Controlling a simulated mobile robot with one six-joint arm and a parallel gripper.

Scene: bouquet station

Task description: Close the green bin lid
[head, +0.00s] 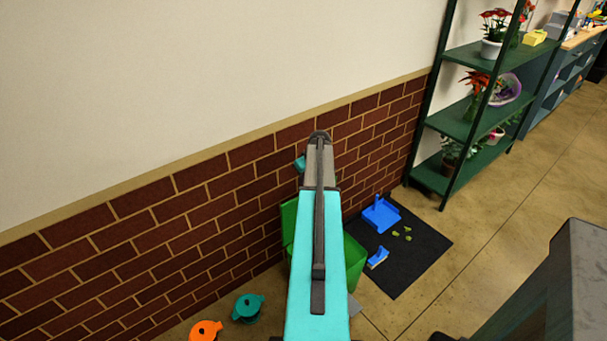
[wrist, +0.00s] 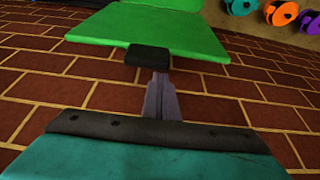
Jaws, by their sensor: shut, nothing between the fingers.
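The green bin (head: 354,262) stands on the floor by the brick wall, its middle hidden behind my arm. Its lid (head: 288,222) is open and raised on the wall side. In the wrist view the flat green lid (wrist: 150,32) fills the top middle, with brick behind it. My gripper (wrist: 148,56) is shut and empty, its dark tip overlapping the lid's near edge in that view. I cannot tell whether it touches the lid. In the head view the fingers are hidden behind my arm.
A black mat (head: 415,262) right of the bin holds a blue dustpan (head: 381,214), a blue brush (head: 377,258) and green scraps (head: 401,234). Teal (head: 248,308) and orange (head: 205,331) round items stand at lower left. A green plant shelf (head: 478,120) stands at right.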

